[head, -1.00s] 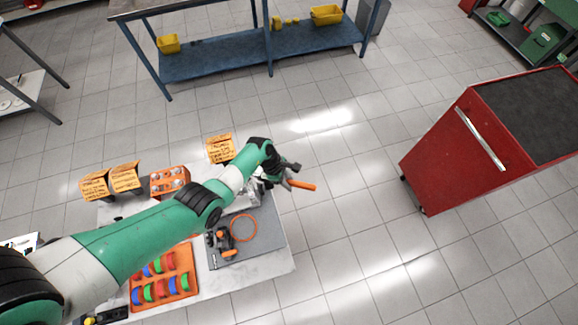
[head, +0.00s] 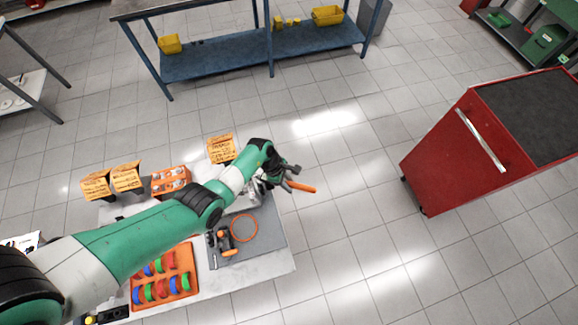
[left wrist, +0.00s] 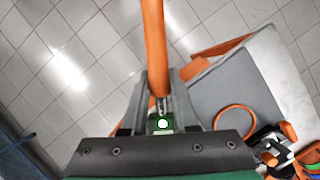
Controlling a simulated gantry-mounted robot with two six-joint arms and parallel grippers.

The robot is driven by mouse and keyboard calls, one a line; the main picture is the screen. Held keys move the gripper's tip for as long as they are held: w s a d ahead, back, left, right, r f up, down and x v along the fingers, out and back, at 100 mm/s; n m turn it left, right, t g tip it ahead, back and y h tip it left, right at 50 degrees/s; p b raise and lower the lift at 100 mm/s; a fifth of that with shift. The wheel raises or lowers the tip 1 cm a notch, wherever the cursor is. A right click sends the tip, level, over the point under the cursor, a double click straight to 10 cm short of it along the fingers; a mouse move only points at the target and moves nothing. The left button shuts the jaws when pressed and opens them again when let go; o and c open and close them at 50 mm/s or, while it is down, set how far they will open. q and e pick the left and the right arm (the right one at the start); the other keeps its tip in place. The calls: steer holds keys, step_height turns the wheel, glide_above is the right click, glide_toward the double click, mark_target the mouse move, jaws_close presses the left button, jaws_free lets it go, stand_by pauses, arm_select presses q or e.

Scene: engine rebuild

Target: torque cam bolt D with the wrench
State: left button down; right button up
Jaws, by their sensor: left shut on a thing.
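My left gripper (head: 283,176) is at the far right end of the workbench in the head view. It is shut on the wrench, whose orange handle (head: 301,187) sticks out to the right past the bench edge. In the left wrist view the orange handle (left wrist: 153,45) stands up between the fingers of the gripper (left wrist: 158,98). The engine part (head: 244,200) is a grey metal block mostly hidden under my left arm. Cam bolt D cannot be made out. My right gripper is not in view.
A grey mat (head: 268,243) on the bench holds an orange ring (head: 244,228) and dark tools with orange parts (head: 222,241). An orange tray (head: 178,285) holds coloured rings. Orange boxes (head: 221,149) line the far side. A red cabinet (head: 460,160) stands right across open floor.

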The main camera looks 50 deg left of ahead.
arm_select(q)
steer(key=shift+f, duration=0.1)
stand_by(0.8)
steer(key=shift+w+a+n+t+b, duration=0.4)
steer(key=shift+w+a+n, duration=0.15)
steer(key=shift+w+n, duration=0.2)
stand_by(1.1)
steer(key=shift+r+p, duration=1.2)
steer(key=shift+r, duration=0.05)
stand_by(2.1)
step_height(320, 180, up, 3)
steer(key=p, duration=0.2)
steer(key=shift+f+p, duration=0.1)
steer(key=shift+p, duration=0.3)
